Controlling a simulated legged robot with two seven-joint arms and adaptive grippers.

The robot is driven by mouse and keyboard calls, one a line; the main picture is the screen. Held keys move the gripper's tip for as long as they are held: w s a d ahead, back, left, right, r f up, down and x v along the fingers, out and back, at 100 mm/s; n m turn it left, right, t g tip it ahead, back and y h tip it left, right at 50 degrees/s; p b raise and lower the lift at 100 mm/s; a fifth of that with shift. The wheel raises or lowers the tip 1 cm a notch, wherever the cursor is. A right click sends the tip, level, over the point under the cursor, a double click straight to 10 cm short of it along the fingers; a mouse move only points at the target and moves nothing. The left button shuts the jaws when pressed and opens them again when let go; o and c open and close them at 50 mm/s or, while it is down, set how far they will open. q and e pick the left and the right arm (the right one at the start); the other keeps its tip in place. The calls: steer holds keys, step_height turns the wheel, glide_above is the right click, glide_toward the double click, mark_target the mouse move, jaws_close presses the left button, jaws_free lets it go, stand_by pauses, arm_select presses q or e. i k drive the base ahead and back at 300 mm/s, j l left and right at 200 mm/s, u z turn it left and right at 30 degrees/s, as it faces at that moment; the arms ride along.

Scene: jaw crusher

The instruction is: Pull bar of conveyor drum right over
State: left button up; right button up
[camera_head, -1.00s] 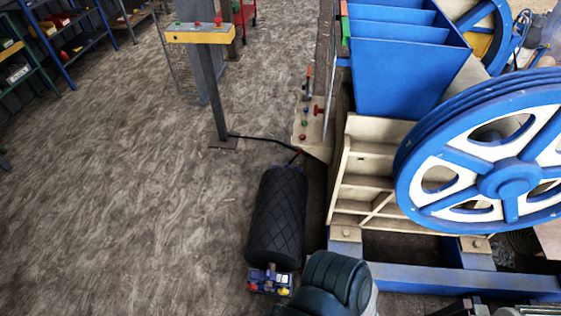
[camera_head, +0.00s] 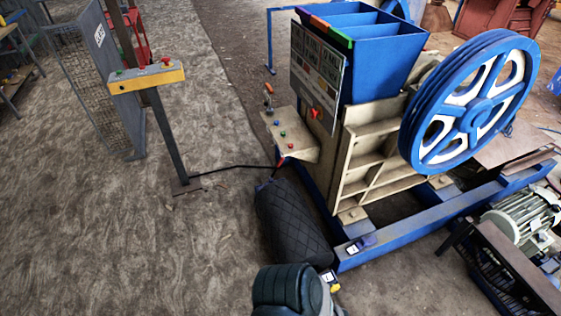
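The conveyor drum is the black roller with a diamond pattern (camera_head: 290,220), lying low in front of the crusher in the head view. A short dark bar with a red tip (camera_head: 278,166) sticks up at its far end, beside the beige control shelf (camera_head: 292,136). A thin black cable runs to that end from the left. The drum's near end is partly hidden by a dark rounded part at the bottom edge. Neither of my grippers can be made out, and nothing visibly touches the bar.
The blue and beige jaw crusher (camera_head: 375,150) with its large wheel (camera_head: 470,100) stands right of the drum. A yellow button post (camera_head: 148,80) and a mesh cage (camera_head: 85,70) stand at left. A motor (camera_head: 525,212) lies at right. Floor left of the drum is clear.

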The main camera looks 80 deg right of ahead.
mark_target(293, 235)
steer(key=i+l+z, duration=0.25)
steer(key=i+z, duration=0.15)
steer(key=i+l+z, duration=0.15)
steer(key=i+z, duration=0.65)
steer(key=i+j+z, duration=0.15)
steer(key=i+z, duration=0.25)
steer(key=i+j+z, duration=0.25)
steer(key=i+z, duration=0.2)
steer(key=k, duration=0.05)
